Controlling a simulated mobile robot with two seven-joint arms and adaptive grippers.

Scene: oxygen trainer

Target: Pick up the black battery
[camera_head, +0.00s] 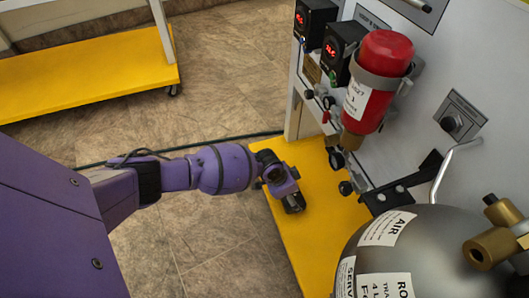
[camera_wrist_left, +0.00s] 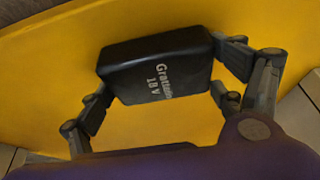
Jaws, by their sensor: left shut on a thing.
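The black battery (camera_wrist_left: 155,62), a block with white lettering including "18 V", shows in the left wrist view over the yellow surface. My left gripper (camera_wrist_left: 163,82) has one grey finger at each end of the battery and is shut on it. In the head view my left gripper (camera_head: 291,200) reaches down over the yellow platform (camera_head: 318,235). There the battery is hard to tell apart from the dark fingers. I cannot tell whether the battery touches the platform or is just above it. My right gripper is not in view.
A grey panel with a red cylinder (camera_head: 379,82), gauges and black display boxes (camera_head: 340,48) stands right of the gripper. A large metal tank (camera_head: 430,240) is at the lower right. A yellow cart shelf (camera_head: 90,70) is at the upper left. Tiled floor lies between.

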